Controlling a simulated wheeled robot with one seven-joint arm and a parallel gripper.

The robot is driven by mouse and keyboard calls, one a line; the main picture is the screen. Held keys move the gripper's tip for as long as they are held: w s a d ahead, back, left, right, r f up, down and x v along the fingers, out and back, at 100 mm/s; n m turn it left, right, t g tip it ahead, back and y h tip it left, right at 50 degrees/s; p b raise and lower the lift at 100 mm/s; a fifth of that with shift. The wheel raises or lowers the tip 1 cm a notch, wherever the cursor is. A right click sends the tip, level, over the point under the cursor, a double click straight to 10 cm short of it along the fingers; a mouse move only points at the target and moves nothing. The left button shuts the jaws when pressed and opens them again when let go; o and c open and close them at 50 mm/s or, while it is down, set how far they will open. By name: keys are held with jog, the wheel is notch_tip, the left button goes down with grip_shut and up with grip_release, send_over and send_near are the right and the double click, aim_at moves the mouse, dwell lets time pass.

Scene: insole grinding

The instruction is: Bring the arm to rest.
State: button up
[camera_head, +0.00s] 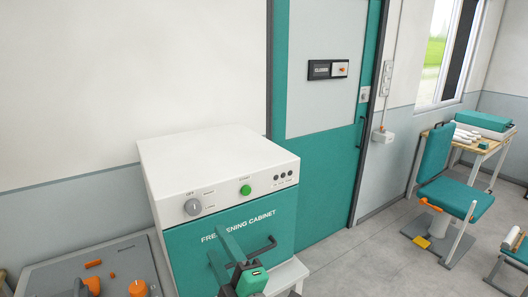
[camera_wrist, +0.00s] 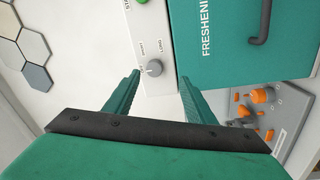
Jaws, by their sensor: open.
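My gripper (camera_head: 212,242) is low in the head view, in front of the freshening cabinet (camera_head: 160,183). In the wrist view my gripper (camera_wrist: 159,76) has its two green fingers apart, with nothing between them but the background. The fingers point towards the cabinet's white control strip, and the knob (camera_wrist: 154,68) shows between their tips. The cabinet's teal door (camera_wrist: 235,55) looks shut and has a black handle (camera_wrist: 258,25). In the head view the gripper and arm cover part of this door. Whether the fingers touch the cabinet cannot be told.
A grey machine (camera_head: 120,258) with orange knobs stands left of the cabinet. A teal room door (camera_head: 330,195) is behind it, right of the cabinet. A teal chair (camera_head: 455,195) and a wooden table (camera_head: 490,147) stand at the right. Grey floor (camera_head: 365,260) is clear between.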

jog(key=s+d+f+m+h, duration=0.25)
jog(key=s+f+m, duration=0.2)
jog(key=f, duration=0.25)
jog(key=s+d+f+m+t+h, duration=0.1)
jog(key=s+d+f+m+h, duration=0.15)
jog(key=f+m, duration=0.45)
jog(key=s+d+f+m+h, duration=0.25)
jog(key=s+f+m, duration=0.2)
jog(key=f, duration=0.35)
jog(key=s+d+f+m+h, duration=0.1)
jog(key=s+f, duration=0.1)
jog(key=s, duration=0.6)
jog(key=s+d+f+m+g+h, duration=0.1)
jog(key=s+d+f+m, duration=0.1)
jog(key=s, duration=0.6)
jog(key=s+d+f+m+h, duration=0.1)
jog(key=s+f, duration=0.3)
jog(key=s, duration=0.4)
jog(key=shift+s+d+f+m+g, duration=0.2)
jog(key=shift+s+d+m+g, duration=0.1)
jog(key=shift+s+m, duration=0.1)
